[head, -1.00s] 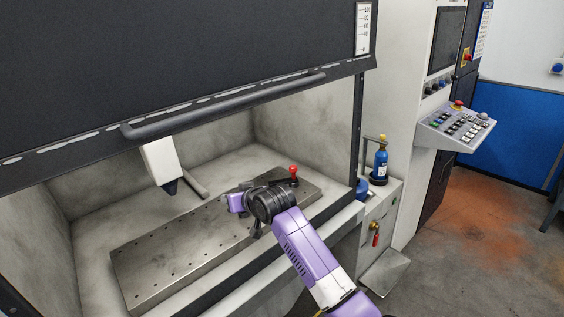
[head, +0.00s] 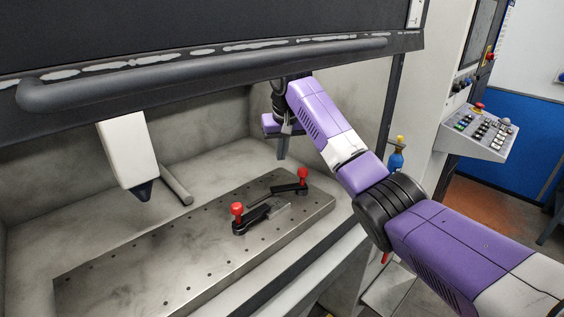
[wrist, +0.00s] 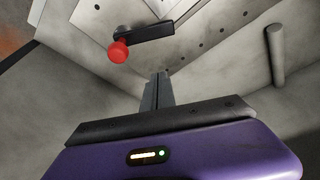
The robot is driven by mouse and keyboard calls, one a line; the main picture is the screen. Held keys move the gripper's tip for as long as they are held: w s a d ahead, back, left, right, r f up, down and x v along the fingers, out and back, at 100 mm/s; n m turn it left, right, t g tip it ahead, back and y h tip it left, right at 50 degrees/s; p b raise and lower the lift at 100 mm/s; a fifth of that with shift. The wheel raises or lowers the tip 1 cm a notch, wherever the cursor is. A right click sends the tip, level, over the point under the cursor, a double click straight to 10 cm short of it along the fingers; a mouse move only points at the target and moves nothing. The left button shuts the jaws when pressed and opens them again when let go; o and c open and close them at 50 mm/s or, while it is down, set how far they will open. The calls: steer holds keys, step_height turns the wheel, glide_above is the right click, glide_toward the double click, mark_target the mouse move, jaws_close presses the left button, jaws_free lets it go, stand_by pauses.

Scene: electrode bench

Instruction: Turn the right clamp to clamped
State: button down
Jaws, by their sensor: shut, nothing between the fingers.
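The right clamp has a red knob (head: 303,174) on a black lever (head: 287,189) lying low over the metal plate; its knob points right. The left clamp (head: 262,213) is nearer the front, with its red knob at its left end. My gripper (head: 281,155) is shut and empty, pointing down, raised above and behind the right clamp, apart from it. In the wrist view, the shut fingers (wrist: 157,88) reach toward the plate, and one clamp's red knob (wrist: 118,51) and black lever (wrist: 150,32) show beyond them, apparently the right clamp's.
The drilled metal plate (head: 190,250) lies on the chamber floor. A white tool head with a dark tip (head: 128,160) hangs at the left, with a grey rod (head: 176,186) behind it. The plate's left part is clear.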

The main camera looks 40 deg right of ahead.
steer(key=p+x, duration=0.1)
steer(key=x, duration=0.7)
steer(key=shift+w+f, duration=0.15)
steer(key=shift+f, duration=0.05)
steer(key=shift+s+a+p, duration=0.45)
steer(key=shift+s+p, duration=0.1)
steer(key=shift+s, duration=0.35)
steer(key=shift+s+a+p, duration=0.45)
steer(key=shift+s+p, duration=0.05)
steer(key=shift+s, duration=0.35)
